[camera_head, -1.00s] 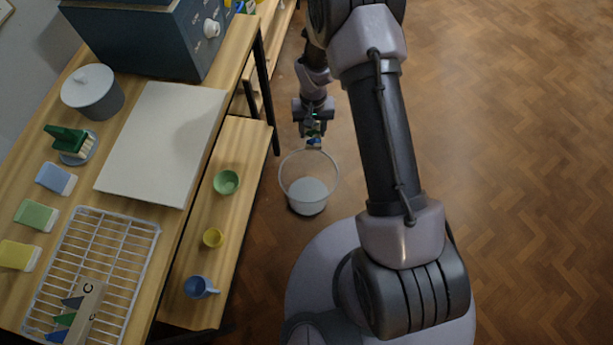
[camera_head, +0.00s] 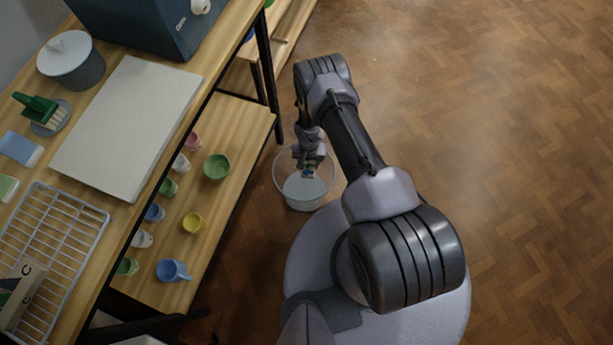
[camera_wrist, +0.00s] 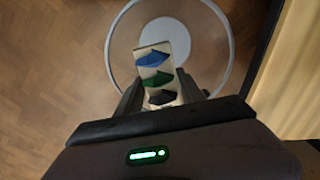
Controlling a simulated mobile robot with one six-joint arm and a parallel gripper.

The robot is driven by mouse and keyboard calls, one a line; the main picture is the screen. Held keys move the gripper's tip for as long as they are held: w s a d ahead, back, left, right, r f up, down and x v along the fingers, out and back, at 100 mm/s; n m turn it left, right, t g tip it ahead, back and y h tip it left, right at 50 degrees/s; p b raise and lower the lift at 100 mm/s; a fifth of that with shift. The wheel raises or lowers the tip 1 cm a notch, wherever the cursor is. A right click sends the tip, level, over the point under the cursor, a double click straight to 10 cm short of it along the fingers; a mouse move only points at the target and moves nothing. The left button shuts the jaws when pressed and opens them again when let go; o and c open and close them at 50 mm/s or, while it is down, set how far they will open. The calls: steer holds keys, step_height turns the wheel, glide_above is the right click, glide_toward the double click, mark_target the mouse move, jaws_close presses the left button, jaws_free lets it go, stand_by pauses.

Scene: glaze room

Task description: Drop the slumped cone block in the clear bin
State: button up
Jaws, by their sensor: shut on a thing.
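The clear bin (camera_head: 306,203) stands on the floor beside the shelving, with a pale disc at its bottom. My gripper (camera_head: 308,172) points down over its opening. In the wrist view my gripper (camera_wrist: 160,98) is shut on a pale cone block (camera_wrist: 143,56) with blue, green and dark cones lying over to one side. The block appears inside the outline of the bin's rim (camera_wrist: 227,62). How far it is below or above the rim is hard to tell. In the head view the block is small and partly hidden by my gripper.
Another cone block (camera_head: 27,293) sits on the wire rack (camera_head: 62,236) on the table. A lower shelf (camera_head: 232,135) holds several cups and bowls, including a green bowl (camera_head: 216,167), close left of the bin. Floor to the right is clear.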

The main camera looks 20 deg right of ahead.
steer(key=shift+f, duration=0.65)
steer(key=shift+r, duration=0.1)
steer(key=o, duration=1.5)
step_height(320, 180, up, 18)
steer(key=p, duration=0.7)
steer(key=shift+f+p, duration=0.25)
steer(key=shift+p, duration=0.15)
steer(key=shift+w, duration=0.1)
